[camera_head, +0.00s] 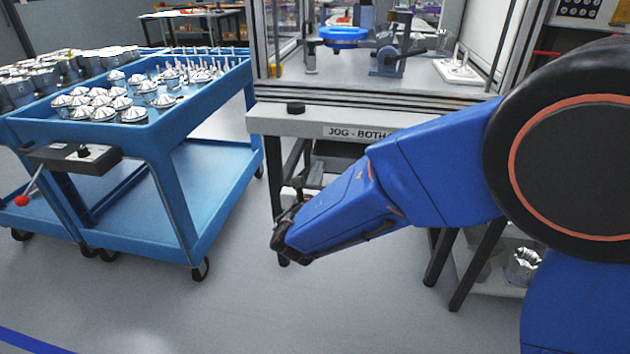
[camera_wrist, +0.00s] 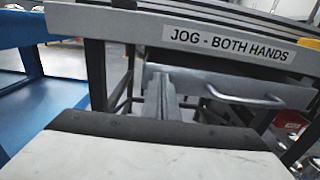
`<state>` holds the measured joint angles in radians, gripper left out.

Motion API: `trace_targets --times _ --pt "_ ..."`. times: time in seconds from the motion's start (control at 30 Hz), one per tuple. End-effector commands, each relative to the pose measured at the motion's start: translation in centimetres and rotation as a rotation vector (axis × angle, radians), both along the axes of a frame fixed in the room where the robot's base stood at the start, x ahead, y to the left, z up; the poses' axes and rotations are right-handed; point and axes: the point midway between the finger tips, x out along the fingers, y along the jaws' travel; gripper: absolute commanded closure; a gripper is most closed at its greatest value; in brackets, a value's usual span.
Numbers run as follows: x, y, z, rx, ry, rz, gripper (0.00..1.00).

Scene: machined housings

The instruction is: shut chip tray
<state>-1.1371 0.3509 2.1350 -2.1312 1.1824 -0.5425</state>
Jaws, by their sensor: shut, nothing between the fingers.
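The chip tray (camera_wrist: 215,88) is a grey drawer under the machine's front beam, with a bar handle (camera_wrist: 262,103) on its front in the wrist view. I cannot tell how far it stands out. In the head view my arm hides most of it; only a grey strip of the tray (camera_head: 335,147) shows below the beam. My gripper (camera_wrist: 162,92) is shut and empty, in front of the tray's left part, left of the handle. In the head view my gripper (camera_head: 315,172) is below the beam; contact with the tray cannot be told.
The machine's front beam (camera_head: 280,122) with a "JOG - BOTH HANDS" label (camera_wrist: 228,45) runs above the tray. A blue cart (camera_head: 170,140) with metal parts stands at the left. A shelf with a metal housing (camera_head: 522,264) is at the lower right. The floor in front is clear.

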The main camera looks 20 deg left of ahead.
Motion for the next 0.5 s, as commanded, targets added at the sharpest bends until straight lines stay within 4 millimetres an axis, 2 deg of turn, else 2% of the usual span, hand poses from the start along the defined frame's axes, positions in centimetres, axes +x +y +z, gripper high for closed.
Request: trace_targets --times 0.03,0.2,0.5 --pt "1.8 0.2 0.0 0.0 -0.001 -0.005 1.0" --pt "7.2 1.5 -0.1 0.0 -0.001 -0.005 1.0" --pt "15.6 3.6 0.0 0.001 -0.001 -0.002 1.0"
